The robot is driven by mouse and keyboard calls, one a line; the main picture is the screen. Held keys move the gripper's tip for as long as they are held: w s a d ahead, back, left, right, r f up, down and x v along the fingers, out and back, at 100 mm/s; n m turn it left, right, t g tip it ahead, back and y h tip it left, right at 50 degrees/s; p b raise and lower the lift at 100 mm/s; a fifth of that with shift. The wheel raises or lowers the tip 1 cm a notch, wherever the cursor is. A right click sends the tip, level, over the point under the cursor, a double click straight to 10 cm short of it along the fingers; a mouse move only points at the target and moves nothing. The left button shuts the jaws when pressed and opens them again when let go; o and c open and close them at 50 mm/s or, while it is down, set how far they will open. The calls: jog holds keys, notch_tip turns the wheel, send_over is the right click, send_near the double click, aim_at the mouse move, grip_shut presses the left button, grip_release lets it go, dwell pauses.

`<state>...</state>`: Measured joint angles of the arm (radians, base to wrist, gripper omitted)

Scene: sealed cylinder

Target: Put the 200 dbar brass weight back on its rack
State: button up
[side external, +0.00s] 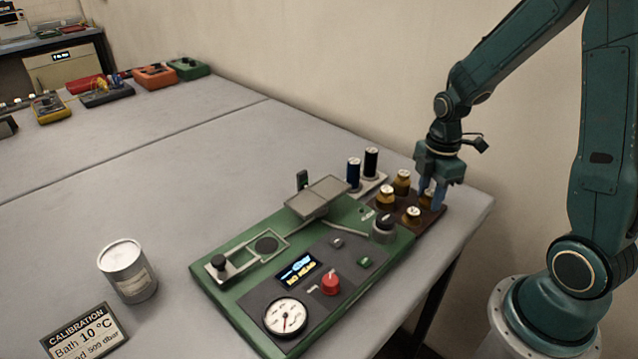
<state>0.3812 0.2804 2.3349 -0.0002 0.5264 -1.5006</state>
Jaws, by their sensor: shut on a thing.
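My gripper (432,194) points down over the right side of the dark brown rack (433,221) at the table's right end. It is shut on a brass weight (427,197), mostly hidden by the fingers; I cannot read its label or tell whether its base touches the rack. Three other brass weights with pale tops stand at the rack: one at the back (402,182), one at the left (386,197) and one at the front (411,216). Their labels are too small to read.
A green instrument panel (225,293) with a gauge, display and red knob lies left of the rack. Blue and black cylinders (354,172) stand on a pale holder behind. A white canister (128,271) and calibration sign (83,334) stand at front left. The table's middle left is clear.

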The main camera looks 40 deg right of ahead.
aim_at(431, 192)
jog(key=shift+f, duration=0.1)
jog(key=o, duration=1.1)
notch_tip(431, 192, up, 12)
dwell(0.7)
